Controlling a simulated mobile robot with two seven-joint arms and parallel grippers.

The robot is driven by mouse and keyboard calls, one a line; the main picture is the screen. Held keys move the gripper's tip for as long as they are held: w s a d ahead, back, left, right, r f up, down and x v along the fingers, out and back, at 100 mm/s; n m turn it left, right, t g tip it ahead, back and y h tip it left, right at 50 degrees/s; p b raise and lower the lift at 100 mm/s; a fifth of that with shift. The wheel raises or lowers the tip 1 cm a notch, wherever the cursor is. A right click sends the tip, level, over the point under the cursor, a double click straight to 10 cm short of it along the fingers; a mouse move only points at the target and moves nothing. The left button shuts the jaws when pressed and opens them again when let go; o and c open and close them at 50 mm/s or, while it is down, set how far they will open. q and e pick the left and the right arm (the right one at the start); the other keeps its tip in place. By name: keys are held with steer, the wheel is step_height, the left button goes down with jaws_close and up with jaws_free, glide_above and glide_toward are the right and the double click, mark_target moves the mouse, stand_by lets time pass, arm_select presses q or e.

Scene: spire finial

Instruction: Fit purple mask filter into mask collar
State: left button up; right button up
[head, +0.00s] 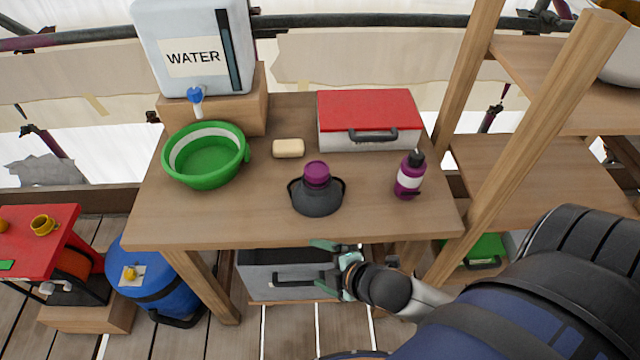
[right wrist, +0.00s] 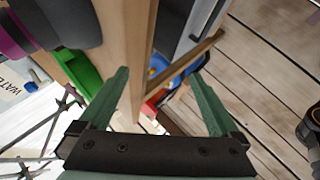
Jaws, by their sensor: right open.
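The purple mask filter (head: 317,174) sits upright at the top of the dark grey mask (head: 316,199), in the middle of the wooden table. The mask's collar is hidden under the filter, so I cannot tell how deep the filter sits. In the right wrist view the purple filter (right wrist: 14,38) and the grey mask (right wrist: 70,22) show at the upper left, partly cut off. My right gripper (head: 325,266) is open and empty at the table's front edge, in front of and below the mask. Its two green fingers (right wrist: 160,76) are apart, with nothing between them. My left gripper is not in view.
On the table (head: 240,225) stand a green basin (head: 207,178), a soap bar (head: 288,148), a red-lidded box (head: 368,110) and a purple bottle (head: 409,178). A water container (head: 200,50) stands at the back left. A wooden shelf (head: 530,165) rises at the right.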

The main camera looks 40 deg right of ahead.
steer(key=s+a+f+m, duration=0.3)
steer(key=s+f+m, duration=0.2)
steer(key=m, duration=0.8)
steer(key=shift+a+f+y, duration=0.4)
steer(key=shift+f, duration=0.45)
